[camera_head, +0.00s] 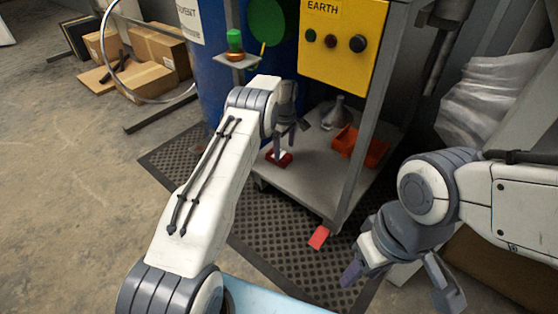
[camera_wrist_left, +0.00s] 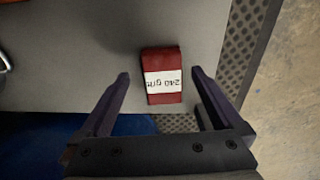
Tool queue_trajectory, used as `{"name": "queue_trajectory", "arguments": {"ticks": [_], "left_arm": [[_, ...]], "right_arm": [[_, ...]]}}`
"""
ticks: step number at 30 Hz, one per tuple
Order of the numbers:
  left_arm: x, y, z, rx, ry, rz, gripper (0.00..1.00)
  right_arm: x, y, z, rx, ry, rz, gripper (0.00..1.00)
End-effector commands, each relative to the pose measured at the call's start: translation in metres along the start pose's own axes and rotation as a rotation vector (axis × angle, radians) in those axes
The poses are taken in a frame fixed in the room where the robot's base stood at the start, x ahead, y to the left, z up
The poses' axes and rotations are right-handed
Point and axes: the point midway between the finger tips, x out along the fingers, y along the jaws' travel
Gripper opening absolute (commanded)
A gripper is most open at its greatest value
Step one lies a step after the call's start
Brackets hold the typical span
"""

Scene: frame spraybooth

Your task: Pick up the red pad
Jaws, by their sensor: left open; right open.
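The red pad (camera_head: 282,161) is a small dark red block with a white band lettered "240 grit". It lies on the grey lower shelf of the cart, near the shelf's edge. In the left wrist view the pad (camera_wrist_left: 163,96) shows in the gap between my left fingers, with clear space on both sides. My left gripper (camera_head: 291,135) is open and empty, reaching down over the pad and partly hiding it in the head view. My right gripper (camera_head: 400,288) is open and empty at the lower right, away from the cart.
A cart post (camera_head: 363,125) stands right of my left gripper. A yellow EARTH box (camera_head: 343,42) is above, a blue drum (camera_head: 211,70) behind.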

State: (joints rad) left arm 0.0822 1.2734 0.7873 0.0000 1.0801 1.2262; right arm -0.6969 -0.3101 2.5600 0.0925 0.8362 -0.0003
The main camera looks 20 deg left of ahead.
Motion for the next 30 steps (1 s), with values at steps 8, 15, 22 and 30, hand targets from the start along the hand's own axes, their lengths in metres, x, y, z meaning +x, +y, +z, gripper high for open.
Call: {"name": "queue_trajectory", "arguments": {"ticks": [8, 15, 22, 30], "left_arm": [[0.041, -0.002, 0.003, 0.002, 0.000, -0.001, 1.00], [0.045, -0.001, 0.003, 0.003, 0.000, 0.000, 1.00], [0.045, -0.001, 0.004, 0.003, 0.000, 0.000, 0.46], [0.045, -0.001, 0.003, 0.003, 0.000, 0.000, 0.12]], "right_arm": [[0.039, 0.003, 0.002, 0.000, 0.000, 0.000, 0.50], [0.041, 0.003, 0.002, 0.000, 0.000, 0.000, 0.50], [0.041, 0.003, 0.002, 0.000, 0.000, 0.000, 0.50], [0.041, 0.003, 0.002, 0.000, 0.000, 0.000, 0.50]]}}
